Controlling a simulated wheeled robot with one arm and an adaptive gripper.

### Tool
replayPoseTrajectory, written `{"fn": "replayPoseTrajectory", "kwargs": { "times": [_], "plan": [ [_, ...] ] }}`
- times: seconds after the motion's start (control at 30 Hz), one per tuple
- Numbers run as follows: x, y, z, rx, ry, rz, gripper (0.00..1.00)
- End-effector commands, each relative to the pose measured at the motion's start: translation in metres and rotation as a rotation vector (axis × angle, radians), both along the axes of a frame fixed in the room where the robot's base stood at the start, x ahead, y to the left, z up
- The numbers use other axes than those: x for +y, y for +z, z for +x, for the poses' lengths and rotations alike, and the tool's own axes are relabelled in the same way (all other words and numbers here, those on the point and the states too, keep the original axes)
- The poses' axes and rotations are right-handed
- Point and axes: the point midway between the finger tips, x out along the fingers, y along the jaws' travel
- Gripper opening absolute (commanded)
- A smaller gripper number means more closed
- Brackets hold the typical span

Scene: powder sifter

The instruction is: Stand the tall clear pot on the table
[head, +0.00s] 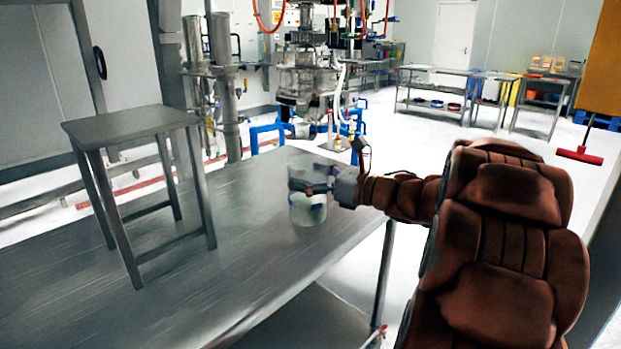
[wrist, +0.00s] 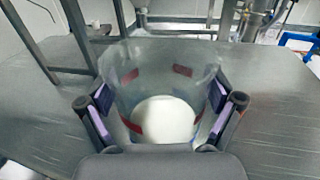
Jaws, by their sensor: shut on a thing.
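The tall clear pot (head: 308,213) is upright at the right part of the metal table (head: 200,262). In the head view its base appears to be at the table top, but I cannot tell for sure whether it touches. My gripper (head: 318,187) reaches in from the right and is shut on the pot near its upper part. In the wrist view, the fingers of my gripper (wrist: 163,110) press on both sides of the pot (wrist: 150,72). A pale white round area shows at the bottom of the pot, with red marks on its wall.
A metal stool (head: 132,125) stands on the left part of the table. Sifting machinery (head: 305,80) stands behind the table. The table's right edge is close to the pot.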

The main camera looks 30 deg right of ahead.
Motion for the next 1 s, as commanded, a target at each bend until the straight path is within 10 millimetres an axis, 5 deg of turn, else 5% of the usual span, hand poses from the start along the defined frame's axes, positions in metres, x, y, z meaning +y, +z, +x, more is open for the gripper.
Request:
{"fn": "replayPoseTrajectory", "kwargs": {
  "times": [0.3, 0.67, 1.0],
  "plan": [
    [-0.026, -0.003, 0.034, -0.002, 0.002, 0.003, 0.22],
    [-0.038, -0.005, 0.050, -0.001, 0.000, 0.000, 0.22],
    [-0.037, -0.041, 0.048, 0.000, 0.000, 0.002, 0.22]
  ]
}}
